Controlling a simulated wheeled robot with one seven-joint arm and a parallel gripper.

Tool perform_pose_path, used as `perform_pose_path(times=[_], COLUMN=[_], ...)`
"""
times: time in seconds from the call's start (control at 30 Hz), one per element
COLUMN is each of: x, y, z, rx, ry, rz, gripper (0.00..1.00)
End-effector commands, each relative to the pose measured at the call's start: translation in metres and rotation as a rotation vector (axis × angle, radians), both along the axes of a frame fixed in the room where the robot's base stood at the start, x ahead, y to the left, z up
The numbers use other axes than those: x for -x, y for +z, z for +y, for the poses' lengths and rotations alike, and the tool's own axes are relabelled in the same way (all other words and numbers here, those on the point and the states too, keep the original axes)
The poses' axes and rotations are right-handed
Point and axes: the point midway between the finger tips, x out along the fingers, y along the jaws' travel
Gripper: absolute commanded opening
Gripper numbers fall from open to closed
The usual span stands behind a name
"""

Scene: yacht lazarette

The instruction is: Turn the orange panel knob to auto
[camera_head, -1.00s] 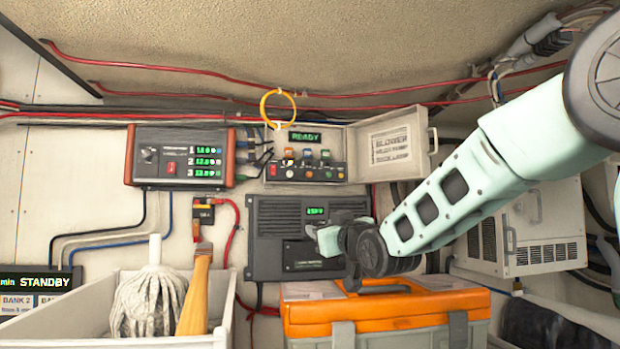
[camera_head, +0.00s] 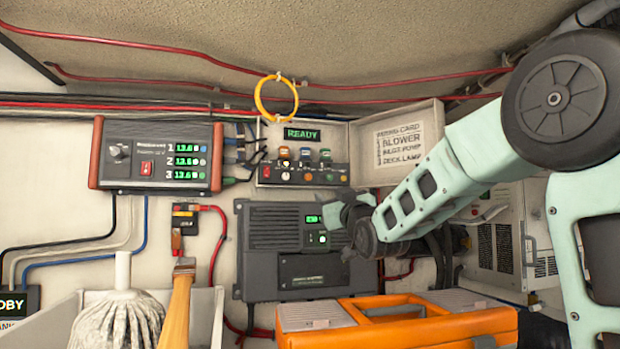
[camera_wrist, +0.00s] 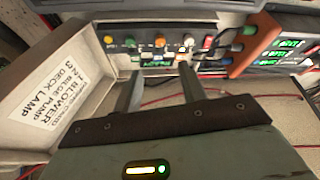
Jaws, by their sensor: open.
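The switch panel (camera_head: 262,180) is a dark-faced box on the back wall, below a green READY display (camera_head: 301,134). Its lower row holds a red switch and small coloured knobs. The orange knob (camera_wrist: 159,41) shows in the wrist view, between a white knob (camera_wrist: 189,40) and a green knob (camera_wrist: 130,42). In the head view the orange knob (camera_head: 308,177) is small and its setting is unreadable. My gripper (camera_head: 335,214) is below and right of the panel in the head view. In the wrist view my gripper (camera_wrist: 161,80) has two separated, empty fingers, apart from the knobs.
The panel's open lid (camera_head: 425,125) carries a label card beside my arm. A dark charger unit (camera_head: 270,240) is behind and below my gripper. An orange-lidded toolbox (camera_head: 440,327), a mop (camera_head: 118,320) and a brush (camera_head: 178,305) stand in front. A red-sided meter (camera_head: 155,155) is left.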

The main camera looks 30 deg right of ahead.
Motion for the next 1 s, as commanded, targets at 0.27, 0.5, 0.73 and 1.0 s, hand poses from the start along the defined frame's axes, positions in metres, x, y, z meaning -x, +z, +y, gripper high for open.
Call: perform_pose_path(times=[0.27,0.5,0.73,1.0], x=[-0.055,-0.099,-0.124,-0.131], y=[0.027,0.044,0.052,0.053], z=[-0.010,-0.017,-0.022,-0.023], rx=[0.000,0.000,0.000,0.000], ry=[0.001,0.001,0.000,0.000], rz=[0.001,0.001,0.001,0.001], gripper=[0.41,0.41,0.41,0.41])
